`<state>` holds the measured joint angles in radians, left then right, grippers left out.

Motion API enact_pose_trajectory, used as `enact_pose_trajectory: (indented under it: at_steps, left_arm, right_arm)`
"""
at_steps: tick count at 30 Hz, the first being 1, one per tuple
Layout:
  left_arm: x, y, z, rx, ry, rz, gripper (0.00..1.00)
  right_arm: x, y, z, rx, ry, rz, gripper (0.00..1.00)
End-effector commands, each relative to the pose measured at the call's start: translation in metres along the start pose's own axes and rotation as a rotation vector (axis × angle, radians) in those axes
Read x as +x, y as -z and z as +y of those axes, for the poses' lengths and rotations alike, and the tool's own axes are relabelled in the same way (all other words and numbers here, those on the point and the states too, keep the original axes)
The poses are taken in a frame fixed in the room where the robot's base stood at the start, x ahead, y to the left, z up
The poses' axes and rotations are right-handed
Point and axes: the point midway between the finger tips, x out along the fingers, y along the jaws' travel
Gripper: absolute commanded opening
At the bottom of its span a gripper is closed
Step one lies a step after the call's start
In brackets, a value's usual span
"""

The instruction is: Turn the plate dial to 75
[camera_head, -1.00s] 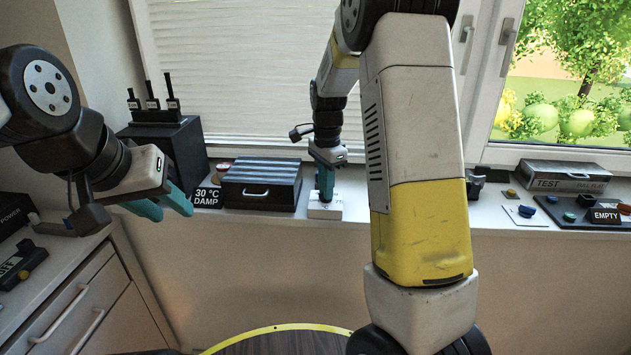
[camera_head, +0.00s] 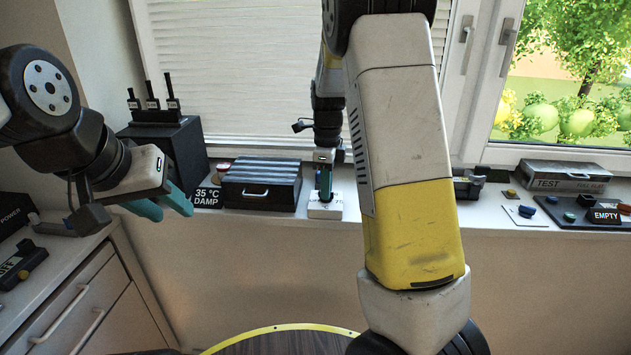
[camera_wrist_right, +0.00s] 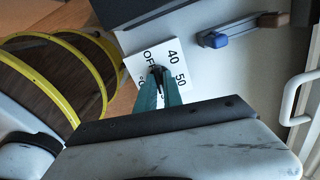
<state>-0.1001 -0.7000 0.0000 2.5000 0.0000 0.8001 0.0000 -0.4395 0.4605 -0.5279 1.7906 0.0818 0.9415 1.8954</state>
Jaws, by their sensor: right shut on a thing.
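The plate dial is a small white block (camera_head: 325,210) on the sill, under my right gripper (camera_head: 325,190). In the right wrist view its white face (camera_wrist_right: 152,57) shows OFF, 40 and 50; other marks are hidden behind the fingers. My right gripper (camera_wrist_right: 160,88) is shut on the dark dial knob, which the teal fingertips mostly cover. I cannot read where the knob points. A black sign (camera_head: 207,197) left of the dial reads "35 °C DAMP". My left gripper (camera_head: 168,207) is open and empty, in front of the sill at the left.
A black ribbed box (camera_head: 262,184) stands just left of the dial. A tall black block with several upright handles (camera_head: 168,145) is further left. Right on the sill are a TEST box (camera_head: 562,176) and an EMPTY sign (camera_head: 604,215). Drawers (camera_head: 75,300) stand at the left.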

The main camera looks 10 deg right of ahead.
Motion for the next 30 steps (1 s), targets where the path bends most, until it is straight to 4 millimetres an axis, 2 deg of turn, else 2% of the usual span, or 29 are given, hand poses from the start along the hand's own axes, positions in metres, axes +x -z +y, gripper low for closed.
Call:
enact_pose_trajectory:
  at_steps: [18,19,22,30]
  left_arm:
    - [0.0000,0.0000,0.0000,0.000,0.000,0.000,0.36]
    - [0.0000,0.0000,0.0000,0.000,0.000,0.000,0.36]
    - [0.0000,0.0000,0.0000,0.000,0.000,0.000,0.36]
    - [0.0000,0.0000,0.0000,0.000,0.000,0.000,0.36]
  right_arm:
    - [-0.0015,-0.0005,-0.0016,0.041,0.005,-0.002,0.00]
    - [-0.0015,-0.0005,-0.0016,0.041,0.005,-0.002,0.15]
    - [-0.0012,-0.0003,-0.0013,0.041,0.004,-0.002,0.33]
    - [-0.0006,-0.0002,-0.0005,0.041,0.002,-0.001,0.33]
